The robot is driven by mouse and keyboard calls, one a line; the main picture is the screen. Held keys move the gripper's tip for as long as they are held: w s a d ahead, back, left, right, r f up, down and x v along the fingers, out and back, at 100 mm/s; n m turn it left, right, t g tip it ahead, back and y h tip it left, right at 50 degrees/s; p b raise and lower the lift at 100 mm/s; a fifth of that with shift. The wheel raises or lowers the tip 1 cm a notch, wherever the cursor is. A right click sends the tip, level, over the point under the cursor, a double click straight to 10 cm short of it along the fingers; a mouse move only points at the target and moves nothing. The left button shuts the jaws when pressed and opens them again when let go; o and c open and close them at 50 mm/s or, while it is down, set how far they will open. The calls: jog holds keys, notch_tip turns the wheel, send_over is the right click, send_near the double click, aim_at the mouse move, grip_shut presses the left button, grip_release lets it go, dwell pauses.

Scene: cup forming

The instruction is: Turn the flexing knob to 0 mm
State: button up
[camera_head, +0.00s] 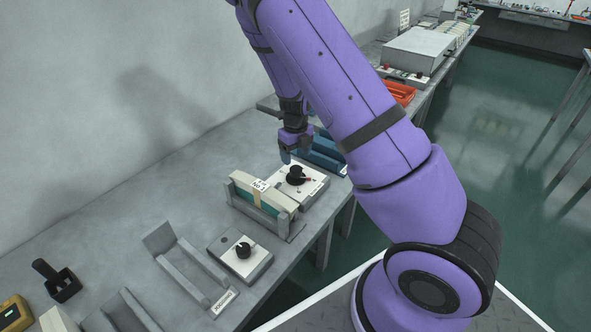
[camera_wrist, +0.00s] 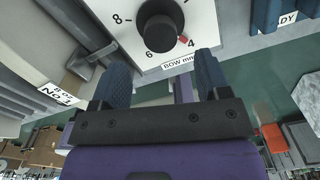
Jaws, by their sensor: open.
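A black round knob (camera_head: 296,175) with a red pointer stands on a white dial box (camera_head: 316,188). In the wrist view the knob (camera_wrist: 160,27) shows close up, above a label reading "BOW mm" (camera_wrist: 178,61). The marks 8, 6 and 4 show, and the red pointer is near the 4. The rest of the dial is cut off. My gripper (camera_head: 289,150) hangs above and slightly left of the knob in the head view. In the wrist view its two fingers (camera_wrist: 163,68) are apart with nothing between them, and the knob lies beyond the fingertips.
A second black knob (camera_head: 243,250) sits on another box, nearer. A holder with a labelled pale and green block (camera_head: 262,196) stands left of the dial box. Blue trays (camera_head: 325,152) lie behind it. An empty grey cradle (camera_head: 190,268) and a black-handled tool (camera_head: 60,280) are nearer left.

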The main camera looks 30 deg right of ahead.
aim_at(296, 168)
notch_tip(296, 168, down, 6)
jog(key=shift+f, duration=0.25)
jog(key=c, duration=0.9)
jog(key=shift+c, duration=0.2)
jog(key=shift+n, duration=0.4)
